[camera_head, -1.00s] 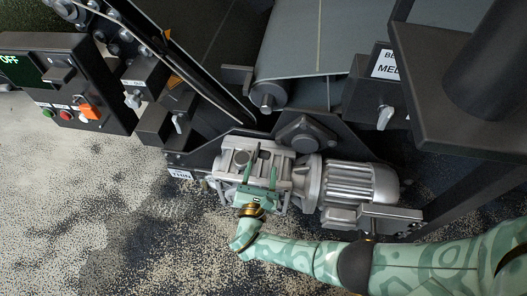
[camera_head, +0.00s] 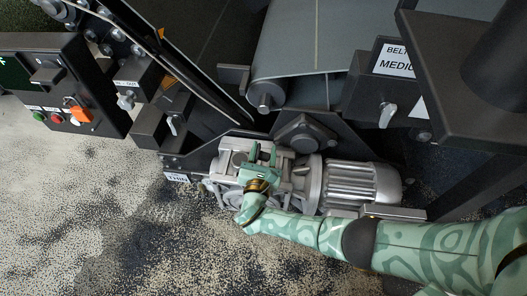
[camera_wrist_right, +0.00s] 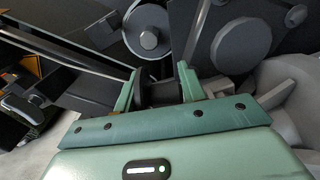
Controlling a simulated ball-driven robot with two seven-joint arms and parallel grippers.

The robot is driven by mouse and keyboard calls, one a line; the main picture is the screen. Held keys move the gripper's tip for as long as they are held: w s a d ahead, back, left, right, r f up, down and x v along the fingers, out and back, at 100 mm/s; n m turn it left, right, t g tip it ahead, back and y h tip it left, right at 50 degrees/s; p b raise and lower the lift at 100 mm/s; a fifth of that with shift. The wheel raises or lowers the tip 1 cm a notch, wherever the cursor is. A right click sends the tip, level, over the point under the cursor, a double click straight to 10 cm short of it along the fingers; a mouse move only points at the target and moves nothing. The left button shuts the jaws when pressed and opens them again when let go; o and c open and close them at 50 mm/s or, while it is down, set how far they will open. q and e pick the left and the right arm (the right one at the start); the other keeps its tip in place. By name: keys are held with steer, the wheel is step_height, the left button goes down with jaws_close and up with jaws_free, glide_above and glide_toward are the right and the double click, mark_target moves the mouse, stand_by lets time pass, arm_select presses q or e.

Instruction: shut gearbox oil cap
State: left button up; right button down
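The grey gearbox (camera_head: 229,172) sits low on the machine, joined to a ribbed motor (camera_head: 360,184). My right gripper (camera_head: 264,150) is over the top of the gearbox, its two green fingers apart and pointing away from my arm. In the right wrist view, a dark block (camera_wrist_right: 158,92) lies between the fingertips (camera_wrist_right: 159,84). It may be the oil cap, but I cannot tell this for sure, nor whether the fingers press on it. The gripper hides much of the gearbox top. My left gripper is not in view.
A belt roller (camera_head: 268,95) and dark frame plates stand just behind the gearbox. A control box with an orange switch (camera_head: 80,114) is at the left. A label box with a grey lever (camera_head: 387,114) is at the right. Speckled floor (camera_head: 90,220) lies open in front.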

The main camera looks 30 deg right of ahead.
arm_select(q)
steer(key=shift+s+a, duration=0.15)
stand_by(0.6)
